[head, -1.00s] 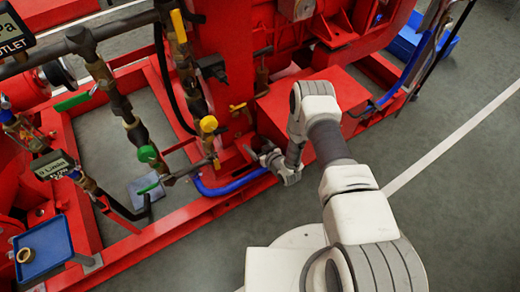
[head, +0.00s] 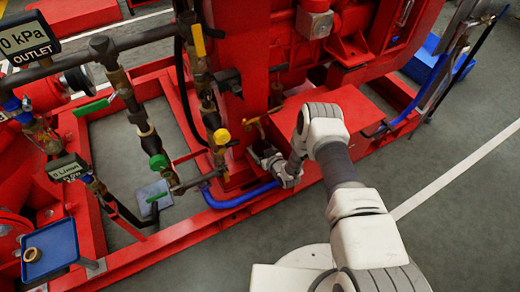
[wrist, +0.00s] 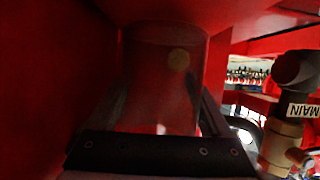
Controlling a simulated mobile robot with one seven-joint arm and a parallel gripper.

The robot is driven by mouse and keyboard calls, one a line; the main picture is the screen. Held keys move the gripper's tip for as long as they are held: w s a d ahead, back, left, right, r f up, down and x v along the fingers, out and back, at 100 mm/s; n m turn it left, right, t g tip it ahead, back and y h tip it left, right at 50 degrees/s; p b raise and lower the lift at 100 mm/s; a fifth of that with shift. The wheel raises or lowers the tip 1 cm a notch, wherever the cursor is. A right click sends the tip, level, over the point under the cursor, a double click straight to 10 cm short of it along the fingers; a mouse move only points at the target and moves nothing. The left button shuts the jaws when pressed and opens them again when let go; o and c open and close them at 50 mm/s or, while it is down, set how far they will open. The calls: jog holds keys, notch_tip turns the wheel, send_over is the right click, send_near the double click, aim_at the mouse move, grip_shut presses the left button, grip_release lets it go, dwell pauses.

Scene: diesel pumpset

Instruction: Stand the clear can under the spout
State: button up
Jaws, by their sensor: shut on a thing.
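The clear can (wrist: 165,80) is a see-through cylinder, upright in the wrist view. My gripper (wrist: 165,112) is shut on it, with a dark finger on each side. In the head view my gripper (head: 266,158) is low beside the red frame, left of the red box. The can is hard to make out there. A small brass fitting (head: 262,118), possibly the spout, sticks out just above my gripper. I cannot tell whether the can is directly under it or touching the surface below.
Red panels crowd the can in the wrist view. A valve marked MAIN (wrist: 303,110) is close on the right. In the head view, a blue hose (head: 240,197) runs below my gripper, and valve pipes (head: 213,115) stand left. Open floor (head: 440,225) lies right.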

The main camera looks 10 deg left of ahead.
jog(key=shift+f, duration=0.4)
dwell(0.5)
jog(key=o, duration=1.2)
jog(key=shift+s, duration=0.1)
jog(key=p+v, duration=0.6)
jog(key=v, duration=1.1)
jog(key=shift+d+p, duration=0.2)
jog(key=shift+p, duration=0.1)
